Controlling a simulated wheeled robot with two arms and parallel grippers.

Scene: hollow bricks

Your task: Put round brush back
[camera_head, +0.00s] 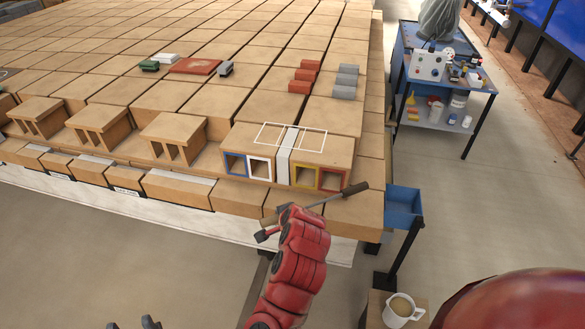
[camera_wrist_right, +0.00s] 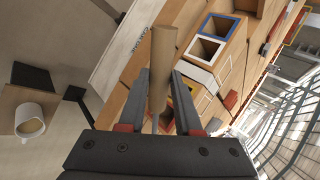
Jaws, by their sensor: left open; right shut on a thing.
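The round brush shows a dark head (camera_head: 355,189) and a thin rod in the head view, in front of the hollow brick's openings. In the right wrist view its brown cylindrical handle (camera_wrist_right: 162,62) stands between the fingers. My right gripper (camera_head: 274,222) is shut on the brush, holding it at the front edge of the brick rows; it also shows in the right wrist view (camera_wrist_right: 172,100). My left gripper (camera_head: 133,325) is open and empty at the bottom edge, mostly cut off. A blue bin (camera_head: 404,203) stands on a post right of the brush head.
A hollow brick with blue, white, yellow and red framed openings (camera_head: 258,167) stands behind the brush. Other hollow bricks (camera_head: 173,129) stand left. A mug (camera_head: 402,308) is on a small stand (camera_head: 375,303) at the bottom right. A blue trolley (camera_head: 443,90) stands beyond.

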